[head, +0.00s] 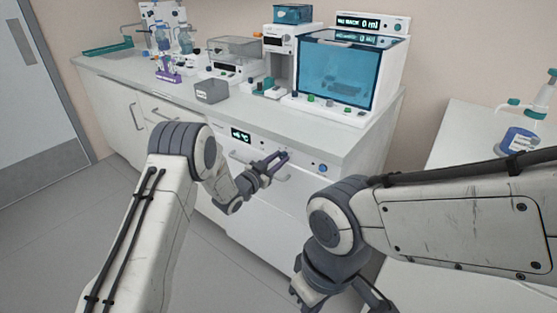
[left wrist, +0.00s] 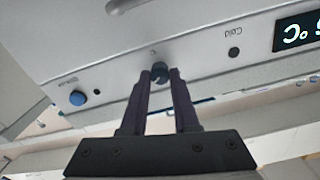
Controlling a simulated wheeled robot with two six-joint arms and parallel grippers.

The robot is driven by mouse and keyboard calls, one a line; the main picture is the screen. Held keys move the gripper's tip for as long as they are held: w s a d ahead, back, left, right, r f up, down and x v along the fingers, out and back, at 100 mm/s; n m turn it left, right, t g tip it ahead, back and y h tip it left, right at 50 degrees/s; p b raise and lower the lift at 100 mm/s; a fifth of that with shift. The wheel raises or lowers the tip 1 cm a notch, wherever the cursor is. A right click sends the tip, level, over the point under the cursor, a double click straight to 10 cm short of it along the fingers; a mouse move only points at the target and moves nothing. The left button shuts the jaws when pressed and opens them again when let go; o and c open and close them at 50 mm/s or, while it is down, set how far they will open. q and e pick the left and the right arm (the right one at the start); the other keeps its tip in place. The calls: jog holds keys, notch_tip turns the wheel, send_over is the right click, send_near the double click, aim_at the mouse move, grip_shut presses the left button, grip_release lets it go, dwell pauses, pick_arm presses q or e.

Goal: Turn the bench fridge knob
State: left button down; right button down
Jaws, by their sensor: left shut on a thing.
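The bench fridge's white front panel (head: 300,161) is under the counter, with a lit display (head: 241,134) at its left. My left gripper (head: 281,158) reaches this panel. In the left wrist view the panel appears upside down, and my left gripper (left wrist: 160,76) is shut on a small dark teal knob (left wrist: 159,70), one finger on each side. The fingers hide most of the knob in the head view. My right gripper (head: 338,296) hangs low at the bottom edge, partly cut off, away from the fridge.
A blue round button (head: 322,168) is right of the knob; it also shows in the left wrist view (left wrist: 77,98). A bar handle (head: 243,160) is below the panel. The counter above holds a blue-windowed machine (head: 345,78) and a grey bin (head: 211,92). The floor at left is clear.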

pick_arm(q)
jog(key=n, duration=1.1)
jog(key=shift+a, duration=0.1)
dwell(0.5)
jog(key=shift+w, duration=0.1)
jog(key=c, duration=0.7)
grip_release()
jog(key=shift+o, duration=0.2)
jog(key=v, duration=1)
jog(key=shift+s, duration=0.2)
jog(key=shift+a, duration=0.1)
